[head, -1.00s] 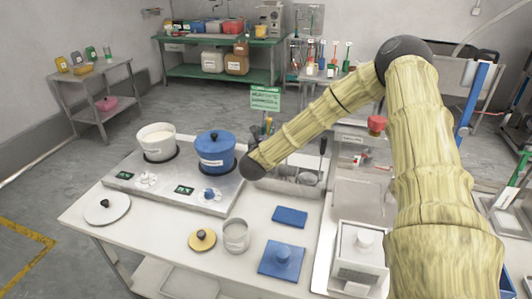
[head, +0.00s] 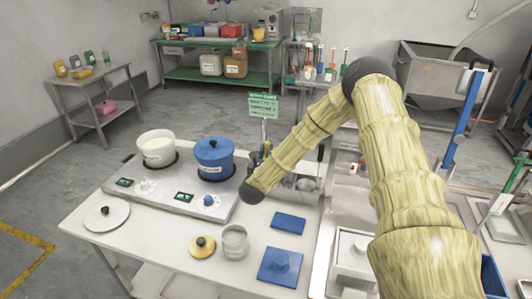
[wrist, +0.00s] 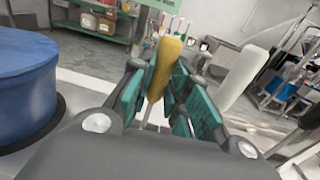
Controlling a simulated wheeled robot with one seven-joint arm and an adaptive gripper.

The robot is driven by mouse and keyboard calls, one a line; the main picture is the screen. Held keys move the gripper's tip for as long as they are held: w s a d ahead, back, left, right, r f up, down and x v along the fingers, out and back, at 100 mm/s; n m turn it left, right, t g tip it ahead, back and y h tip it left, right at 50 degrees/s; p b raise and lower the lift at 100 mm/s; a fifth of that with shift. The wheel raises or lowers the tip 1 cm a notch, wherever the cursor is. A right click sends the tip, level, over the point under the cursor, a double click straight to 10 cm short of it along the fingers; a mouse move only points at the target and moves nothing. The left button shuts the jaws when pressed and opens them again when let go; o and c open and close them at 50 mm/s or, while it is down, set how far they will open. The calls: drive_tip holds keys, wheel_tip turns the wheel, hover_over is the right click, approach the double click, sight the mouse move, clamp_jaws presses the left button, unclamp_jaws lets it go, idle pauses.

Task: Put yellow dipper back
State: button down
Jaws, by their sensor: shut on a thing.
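The yellow dipper shows in the wrist view as an upright, slightly tilted yellow handle (wrist: 164,66). My gripper (wrist: 158,88), with teal pads, is shut on that handle. The dipper's lower end is hidden behind my gripper. In the head view I cannot make out the dipper, and my forearm mostly hides the gripper. A pale, whitish handle (wrist: 243,72) leans just right of my gripper in the wrist view. A metal holder (head: 307,198) stands on the table behind my forearm and is partly hidden.
A blue lidded pot (head: 213,160) stands left of my arm, and it looms close in the wrist view (wrist: 25,90). A white pot (head: 157,150) is beside it. A metal cup (head: 235,243), yellow lid (head: 202,246) and blue pad (head: 289,223) lie nearer. The front table edge is clear.

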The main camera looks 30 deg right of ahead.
drive_tip(key=shift+f, duration=0.15)
drive_tip(key=c, duration=1.4)
unclamp_jaws()
drive_tip(key=shift+o, duration=0.2)
drive_tip(key=b+v, duration=0.4)
drive_tip(key=v, duration=0.8)
drive_tip(key=shift+r, duration=0.25)
